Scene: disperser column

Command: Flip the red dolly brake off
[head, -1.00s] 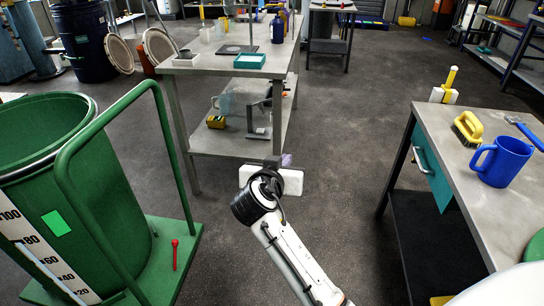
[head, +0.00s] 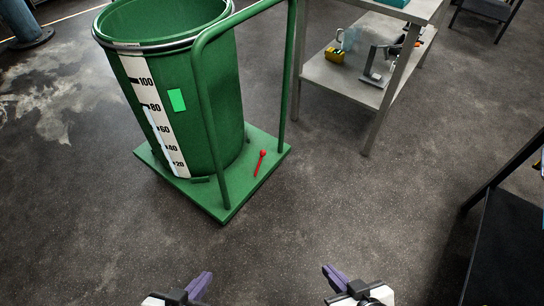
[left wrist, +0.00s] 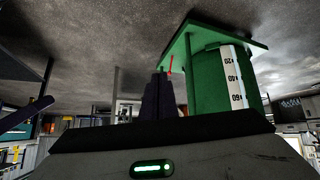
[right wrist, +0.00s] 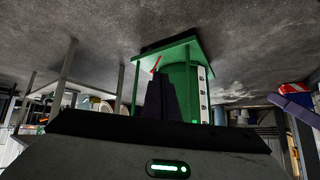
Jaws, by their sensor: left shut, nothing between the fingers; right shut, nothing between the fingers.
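The red brake lever (head: 260,162) stands tilted on the near right part of the green dolly platform (head: 270,146). It also shows in the left wrist view (left wrist: 170,65) and in the right wrist view (right wrist: 156,65), both of which look upside down. A green drum (head: 205,110) with a white scale stands on the dolly. My left gripper (head: 201,284) is shut and empty at the bottom of the head view, apart from the dolly. My right gripper (head: 332,273) is shut and empty to its right, also apart from the lever.
The dolly's green tube handle (head: 208,115) rises beside the lever. A grey table with a lower shelf (head: 345,82) stands behind to the right. A dark bench (head: 510,240) is at the right edge. The floor between my grippers and the dolly is clear.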

